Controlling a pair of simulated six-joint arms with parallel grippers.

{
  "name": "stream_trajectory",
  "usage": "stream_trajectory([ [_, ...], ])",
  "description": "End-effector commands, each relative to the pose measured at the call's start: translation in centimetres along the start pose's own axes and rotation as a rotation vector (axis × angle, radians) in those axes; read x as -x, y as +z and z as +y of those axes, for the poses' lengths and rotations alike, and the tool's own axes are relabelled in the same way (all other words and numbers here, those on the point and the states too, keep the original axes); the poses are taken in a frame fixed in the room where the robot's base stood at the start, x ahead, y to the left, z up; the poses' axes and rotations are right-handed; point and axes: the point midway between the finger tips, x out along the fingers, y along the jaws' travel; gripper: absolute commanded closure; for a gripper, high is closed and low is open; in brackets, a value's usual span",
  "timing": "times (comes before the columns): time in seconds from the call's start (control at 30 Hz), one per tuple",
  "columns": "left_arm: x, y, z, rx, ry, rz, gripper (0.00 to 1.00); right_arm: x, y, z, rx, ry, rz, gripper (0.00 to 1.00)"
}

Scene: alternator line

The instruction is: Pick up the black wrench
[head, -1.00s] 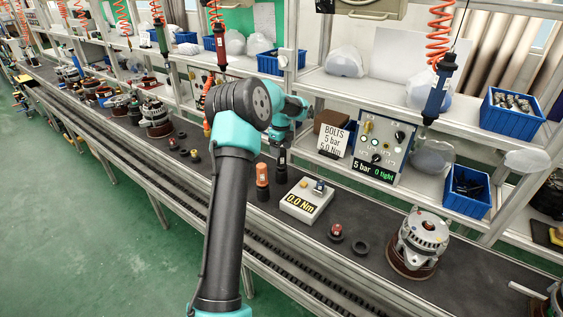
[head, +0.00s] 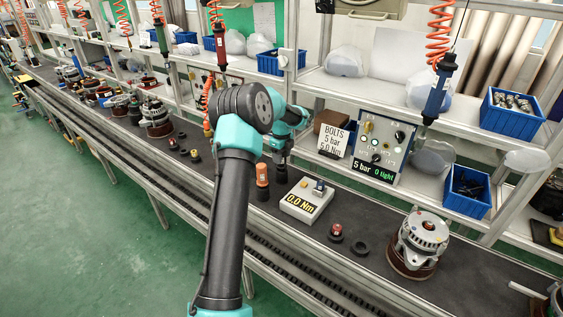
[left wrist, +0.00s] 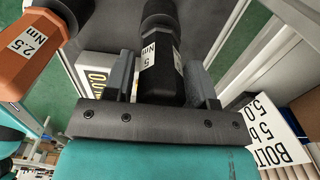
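The black wrench (head: 281,174) stands upright on the dark bench, right of the orange wrench (head: 262,182). My left gripper (head: 280,156) is at the black wrench's upper part. In the left wrist view the black wrench (left wrist: 163,62), with a white "5 Nm" label, lies between the two grey fingers of my left gripper (left wrist: 162,85). The fingers are on either side of it with narrow gaps, so the gripper looks open. The orange wrench (left wrist: 30,55), labelled 2.5 Nm, is outside the fingers at the left. My right gripper is not in view.
A white torque tester (head: 305,203) reading 0.0 Nm stands right of the wrenches. Behind are a "BOLTS" sign (head: 333,141) and a control panel (head: 378,150). An alternator (head: 420,243) stands farther right. The bench front has free room.

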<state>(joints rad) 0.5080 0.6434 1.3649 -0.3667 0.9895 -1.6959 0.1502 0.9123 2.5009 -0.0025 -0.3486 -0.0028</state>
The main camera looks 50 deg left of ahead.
Motion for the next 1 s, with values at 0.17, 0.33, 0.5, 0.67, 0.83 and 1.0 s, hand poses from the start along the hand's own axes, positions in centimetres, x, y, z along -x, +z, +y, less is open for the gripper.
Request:
stream_trajectory([
  [0.17,0.0,0.0,0.0,0.000,0.000,0.000,0.66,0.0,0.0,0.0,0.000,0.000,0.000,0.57],
  [0.33,0.0,0.0,0.0,0.000,0.000,0.000,0.83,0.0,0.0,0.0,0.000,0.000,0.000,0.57],
  [0.5,0.1,0.0,0.0,0.000,-0.001,0.000,0.84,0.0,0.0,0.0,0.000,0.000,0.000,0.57],
  [0.67,0.4,0.0,0.0,0.000,-0.002,-0.001,0.84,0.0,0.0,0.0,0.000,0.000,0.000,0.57],
  [0.83,2.1,0.0,-0.1,0.000,-0.003,-0.001,0.84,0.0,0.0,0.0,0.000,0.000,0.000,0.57],
  [1.0,5.1,0.0,-0.1,0.000,-0.005,-0.001,0.84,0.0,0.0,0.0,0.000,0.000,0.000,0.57],
])
